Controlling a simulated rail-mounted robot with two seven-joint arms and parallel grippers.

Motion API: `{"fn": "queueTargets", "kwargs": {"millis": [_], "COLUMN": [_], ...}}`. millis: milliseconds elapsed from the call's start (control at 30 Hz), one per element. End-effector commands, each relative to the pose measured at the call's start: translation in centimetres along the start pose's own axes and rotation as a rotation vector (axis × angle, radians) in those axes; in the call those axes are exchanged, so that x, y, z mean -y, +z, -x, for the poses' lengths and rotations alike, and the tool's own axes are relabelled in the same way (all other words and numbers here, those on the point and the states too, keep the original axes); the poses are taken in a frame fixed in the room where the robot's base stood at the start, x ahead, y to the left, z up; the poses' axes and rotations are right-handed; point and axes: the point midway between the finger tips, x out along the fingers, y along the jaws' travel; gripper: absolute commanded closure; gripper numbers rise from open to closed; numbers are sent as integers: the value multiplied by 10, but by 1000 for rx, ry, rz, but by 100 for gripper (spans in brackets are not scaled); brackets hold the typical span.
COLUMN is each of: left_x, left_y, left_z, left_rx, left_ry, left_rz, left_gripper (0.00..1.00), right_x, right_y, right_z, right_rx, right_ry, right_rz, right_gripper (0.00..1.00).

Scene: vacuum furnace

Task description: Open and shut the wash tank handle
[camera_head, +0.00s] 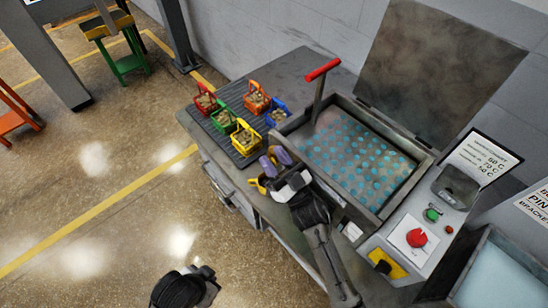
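The wash tank (425,157) is a grey rectangular basin with a blue-dotted inside. Its grey lid (437,70) stands raised at the back. A red handle (322,69) sits on an upright grey lever at the tank's left back corner. My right gripper (274,161) is over the bench left of the tank, in front of and below the red handle and apart from it.
Several coloured baskets (224,121) of small parts stand on a dark ribbed mat left of the tank, close to my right gripper. A control panel (406,240) with a red knob is at right front. Another basin (500,275) is at lower right. Floor at left is open.

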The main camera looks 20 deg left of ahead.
Motion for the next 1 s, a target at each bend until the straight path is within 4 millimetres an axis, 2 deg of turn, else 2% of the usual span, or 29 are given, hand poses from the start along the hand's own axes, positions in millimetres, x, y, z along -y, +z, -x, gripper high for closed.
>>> {"fn": "queueTargets", "kwargs": {"millis": [33,200,700,1000], "left_x": [0,1,6,6], "left_y": [-4,-12,-33,-41], "left_z": [11,36,105,128], "left_rx": [0,0,1,1], "left_ry": [0,0,-6,-5], "left_rz": [0,0,-8,-7], "left_gripper": [100,100,100,100], "right_x": [0,0,-14,-19], "right_y": [-10,-34,-110,-140], "right_z": [-7,-24,12,28], "right_rx": [-1,-1,1,0], "right_ry": [-1,-1,0,0], "right_rz": [1,1,1,0], "right_gripper": [65,65,65,65]}}
